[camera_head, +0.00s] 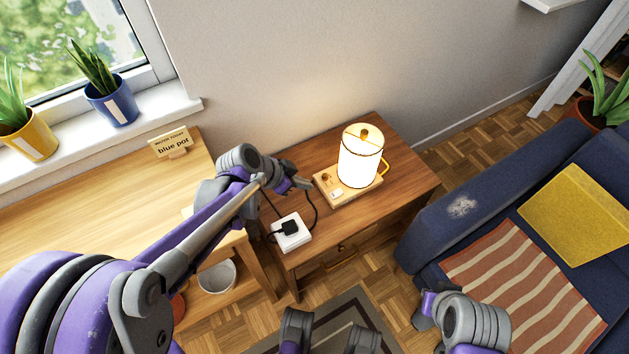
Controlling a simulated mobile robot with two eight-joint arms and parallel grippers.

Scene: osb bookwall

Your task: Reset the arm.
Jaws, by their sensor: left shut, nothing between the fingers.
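My left arm reaches in from the lower left across the wooden desk. Its gripper (303,184) is shut and empty, above the side table, just left of the lamp's wooden base. A lit lamp (359,160) with a white cylindrical shade stands on that base (347,193), which carries a small white switch piece. A white socket block (291,234) with a black plug on it sits at the table's front left, below the gripper. A dark cord runs near it, partly hidden by the arm.
The side table (405,180) adjoins the desk (95,215), which bears a "blue pot" sign (170,144). Blue (112,100) and yellow (30,138) plant pots stand on the windowsill. A blue sofa (480,190) is at right.

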